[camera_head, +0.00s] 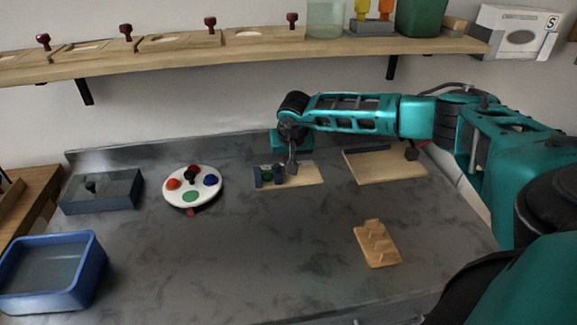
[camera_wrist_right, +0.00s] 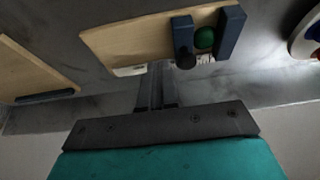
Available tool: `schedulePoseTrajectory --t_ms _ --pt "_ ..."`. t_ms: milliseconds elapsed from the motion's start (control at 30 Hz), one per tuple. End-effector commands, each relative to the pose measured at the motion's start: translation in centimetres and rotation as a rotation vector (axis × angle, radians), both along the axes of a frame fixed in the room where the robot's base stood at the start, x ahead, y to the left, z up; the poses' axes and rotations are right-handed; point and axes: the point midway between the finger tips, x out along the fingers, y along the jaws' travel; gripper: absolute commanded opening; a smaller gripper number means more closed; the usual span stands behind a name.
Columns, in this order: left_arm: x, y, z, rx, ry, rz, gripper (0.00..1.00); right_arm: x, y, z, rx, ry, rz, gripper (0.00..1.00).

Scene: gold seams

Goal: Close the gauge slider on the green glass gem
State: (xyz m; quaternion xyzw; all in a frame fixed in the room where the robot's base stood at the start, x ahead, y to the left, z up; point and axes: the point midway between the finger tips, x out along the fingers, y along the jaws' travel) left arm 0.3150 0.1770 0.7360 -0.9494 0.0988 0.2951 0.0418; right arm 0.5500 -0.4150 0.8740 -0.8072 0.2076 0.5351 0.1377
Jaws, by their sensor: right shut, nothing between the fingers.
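The gauge is a pale wooden board (camera_head: 304,175) with a dark blue fixed block (camera_head: 257,178) at its left end. The green glass gem (camera_wrist_right: 204,38) sits between the fixed block (camera_wrist_right: 230,32) and the dark blue slider (camera_wrist_right: 182,33). Little or no gap shows on either side of it, and I cannot tell if the slider touches it. The slider has a dark round knob (camera_wrist_right: 186,61). My right gripper (camera_head: 292,168) is shut and empty, low at the board on the slider's open side. Its fingers (camera_wrist_right: 155,75) show beside the knob. My left gripper is out of view.
A white round palette (camera_head: 207,188) with coloured spots stands left of the gauge. A grey box (camera_head: 102,194) and a blue bin (camera_head: 92,270) are farther left. Another wooden board (camera_head: 385,168) lies to the right, a small notched wooden block (camera_head: 377,245) nearer. The front-middle counter is clear.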

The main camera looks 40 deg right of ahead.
Motion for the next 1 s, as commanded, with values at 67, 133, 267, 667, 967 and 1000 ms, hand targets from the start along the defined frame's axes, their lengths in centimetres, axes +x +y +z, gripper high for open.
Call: schedulePoseTrajectory --t_ms 67,133,267,667,967,1000 --pt "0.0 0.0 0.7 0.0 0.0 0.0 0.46 0.0 0.0 0.8 0.0 0.0 0.0 0.0" --pt "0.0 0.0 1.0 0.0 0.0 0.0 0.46 0.0 0.0 1.2 0.0 -0.001 0.0 0.0" --pt "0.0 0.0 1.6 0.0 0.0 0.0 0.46 0.0 0.0 2.0 0.0 -0.001 0.0 0.0" --pt "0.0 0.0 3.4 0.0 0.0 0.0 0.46 0.0 0.0 4.3 0.0 0.0 0.0 0.0" --pt "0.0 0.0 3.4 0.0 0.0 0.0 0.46 0.0 0.0 4.4 0.0 0.0 0.0 0.0" --pt "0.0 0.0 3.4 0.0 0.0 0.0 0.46 0.0 0.0 4.4 0.0 0.0 0.0 0.0"
